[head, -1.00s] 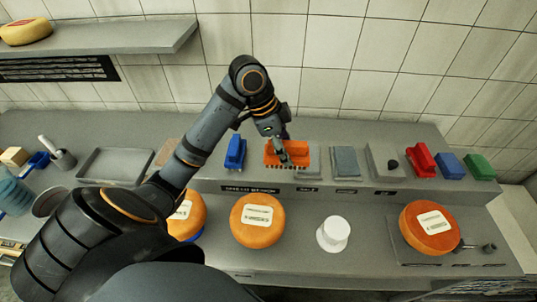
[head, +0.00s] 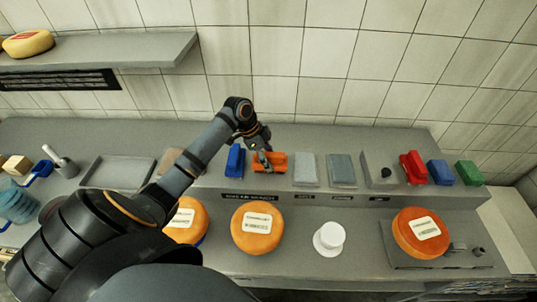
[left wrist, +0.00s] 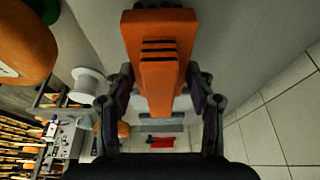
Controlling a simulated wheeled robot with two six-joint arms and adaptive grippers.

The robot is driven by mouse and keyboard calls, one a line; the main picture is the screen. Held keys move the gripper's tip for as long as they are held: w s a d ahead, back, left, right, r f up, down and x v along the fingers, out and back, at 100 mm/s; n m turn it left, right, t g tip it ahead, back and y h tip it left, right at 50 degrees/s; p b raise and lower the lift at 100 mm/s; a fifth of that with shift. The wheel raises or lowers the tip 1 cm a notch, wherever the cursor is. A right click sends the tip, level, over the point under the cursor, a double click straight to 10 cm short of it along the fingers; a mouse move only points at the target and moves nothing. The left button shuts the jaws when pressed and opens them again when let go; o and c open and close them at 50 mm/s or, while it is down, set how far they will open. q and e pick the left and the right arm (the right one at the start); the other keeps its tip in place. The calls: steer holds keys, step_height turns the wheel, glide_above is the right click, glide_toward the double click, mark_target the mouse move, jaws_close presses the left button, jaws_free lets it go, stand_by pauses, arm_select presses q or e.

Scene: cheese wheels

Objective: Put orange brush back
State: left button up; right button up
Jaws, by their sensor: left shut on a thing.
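The orange brush (head: 278,159) is over the raised grey ledge (head: 400,200) in the head view, between the blue brush (head: 235,159) and the first light grey pad (head: 305,169). My left gripper (head: 262,157) reaches it from above and is shut on it. In the left wrist view the orange brush (left wrist: 158,30) lies between the two fingers of my left gripper (left wrist: 160,95). Whether its underside touches the ledge cannot be told. My right gripper is not in view.
A second grey pad (head: 341,170) and a grey block (head: 383,170) stand to the right. Beyond are red (head: 413,168), blue (head: 440,172) and green (head: 468,172) items. Orange cheese wheels (head: 257,228) and a white pot (head: 329,238) stand on the counter in front.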

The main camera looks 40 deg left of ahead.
arm_select(q)
steer(key=shift+f, duration=0.2)
steer(key=o, duration=1)
steer(key=shift+r, duration=0.1)
steer(key=shift+a+r+b, duration=0.1)
steer(key=shift+r+b, duration=0.1)
steer(key=shift+b, duration=0.1)
steer(key=b+v, duration=0.3)
steer(key=v, duration=0.7)
steer(key=shift+a+r, duration=0.15)
steer(key=shift+r, duration=0.1)
steer(key=shift+s+r, duration=0.15)
steer(key=shift+r, duration=0.45)
steer(key=shift+a, duration=0.1)
steer(key=shift+f, duration=0.1)
